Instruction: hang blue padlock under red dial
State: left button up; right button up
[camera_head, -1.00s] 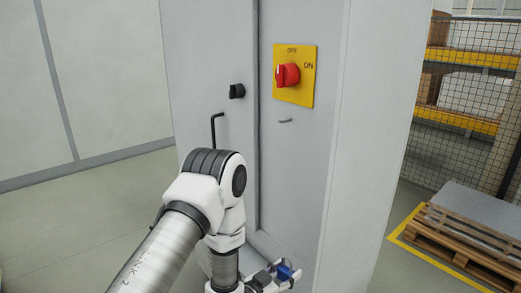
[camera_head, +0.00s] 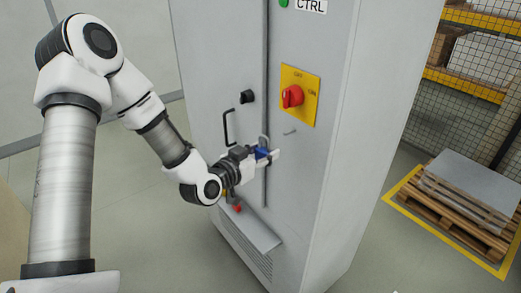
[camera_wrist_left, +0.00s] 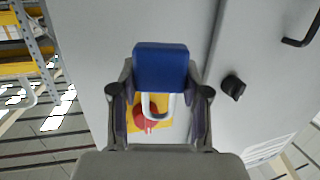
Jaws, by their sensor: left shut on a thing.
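The blue padlock (camera_head: 262,154) is held in my left gripper (camera_head: 266,157), its metal shackle pointing up. In the left wrist view the padlock (camera_wrist_left: 160,67) sits between both fingers, with its shackle (camera_wrist_left: 157,106) seen against the dial's yellow plate. The red dial (camera_head: 292,96) is on a yellow plate (camera_head: 314,82) on the grey cabinet. A small metal hook (camera_head: 289,132) sticks out below the plate. The padlock is left of the hook and a little lower, apart from it. The red dial (camera_wrist_left: 146,119) is partly hidden behind the shackle in the wrist view.
The grey cabinet (camera_head: 320,180) has a black knob (camera_head: 247,97) and a black handle (camera_head: 228,126) left of the door seam. A low ledge with a red item (camera_head: 237,208) is beneath my gripper. A pallet (camera_head: 460,208) lies on the floor at right.

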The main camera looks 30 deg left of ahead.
aim_at(292, 140)
pick_arm(q)
jog(key=shift+w+d+f+b, duration=0.1)
jog(key=shift+w+d+b, duration=0.3)
jog(key=shift+w, duration=0.75)
jog(key=shift+w+d+f+b, duration=0.15)
jog(key=shift+w+d, duration=0.3)
jog(key=shift+w, duration=0.65)
jog(key=shift+w+d+b, duration=0.3)
jog(key=shift+w+d, duration=0.15)
jog(key=shift+w, duration=0.7)
jog(key=shift+w+f, duration=0.15)
jog(key=shift+w, duration=0.1)
jog(key=shift+b, duration=0.7)
jog(key=shift+d, duration=0.1)
